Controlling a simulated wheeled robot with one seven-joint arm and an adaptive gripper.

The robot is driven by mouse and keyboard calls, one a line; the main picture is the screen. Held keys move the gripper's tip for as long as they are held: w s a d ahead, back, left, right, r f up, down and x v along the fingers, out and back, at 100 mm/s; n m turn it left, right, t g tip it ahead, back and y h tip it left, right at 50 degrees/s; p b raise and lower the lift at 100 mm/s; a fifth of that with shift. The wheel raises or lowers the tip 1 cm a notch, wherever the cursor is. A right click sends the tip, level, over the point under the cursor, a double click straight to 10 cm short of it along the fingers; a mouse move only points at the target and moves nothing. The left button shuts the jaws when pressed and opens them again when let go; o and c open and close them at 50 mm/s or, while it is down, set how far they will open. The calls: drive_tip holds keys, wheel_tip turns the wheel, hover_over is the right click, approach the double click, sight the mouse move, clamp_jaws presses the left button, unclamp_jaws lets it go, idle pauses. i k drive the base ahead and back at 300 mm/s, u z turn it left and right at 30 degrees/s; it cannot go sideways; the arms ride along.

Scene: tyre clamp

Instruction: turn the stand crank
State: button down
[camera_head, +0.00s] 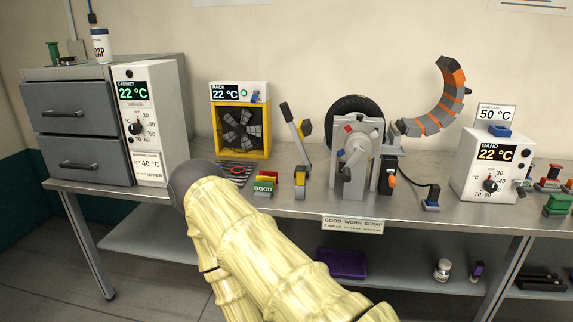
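The tyre stand (368,185) is a grey upright plate on the bench, with a black tyre (345,104) behind its top. The crank (354,152) is a light grey arm on the stand's front face, slanting down to the left. Small red and blue marks show near its upper part. My arm crosses the lower middle of the view in a pale yellow ribbed cover, with a dark rounded joint at its upper left end. This joint is left of the stand and apart from the crank in the picture. My gripper cannot be seen.
A lever (297,135) stands left of the stand. A curved orange and grey band (447,105) and an orange-handled tool (389,178) are at its right. A fan rack (240,130), a drawer cabinet (80,125) and a band heater box (490,168) also occupy the bench (460,212).

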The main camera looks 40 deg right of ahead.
sight(359, 150)
drive_tip(key=u, duration=0.05)
drive_tip(key=i, duration=0.65)
drive_tip(key=z, duration=0.7)
drive_tip(key=i, duration=0.6)
drive_tip(key=z, duration=0.6)
